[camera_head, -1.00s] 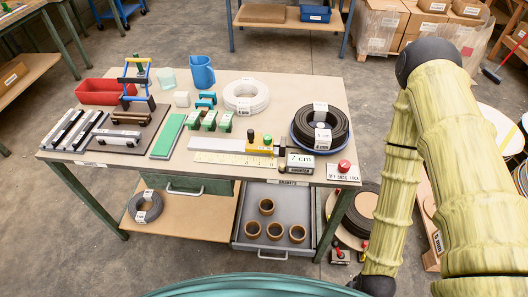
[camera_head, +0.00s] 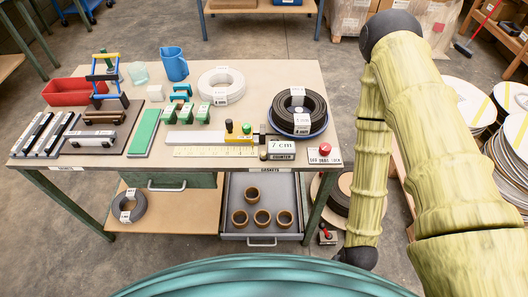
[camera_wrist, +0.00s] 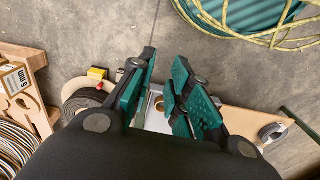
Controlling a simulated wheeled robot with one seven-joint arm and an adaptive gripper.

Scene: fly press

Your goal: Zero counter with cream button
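The counter (camera_head: 281,147) is a dark box at the table's front right edge, reading "7 cm" above a COUNTER label. A small pale piece shows at its left end (camera_head: 262,139); I cannot tell whether it is the cream button. A ruler (camera_head: 214,152) and a yellow block with a black and a green knob stand left of the counter. My gripper (camera_wrist: 165,60) shows in the wrist view, its green-padded fingers apart with nothing held between them. It points down over the floor and lower shelf, away from the counter, and is out of the head view.
A red mushroom button (camera_head: 325,149) stands on a labelled plate right of the counter. A black coil (camera_head: 299,107) lies in a blue dish behind it. An open drawer (camera_head: 288,238) with several brown rings juts out below. Cable reels (camera_head: 470,100) stand on the right.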

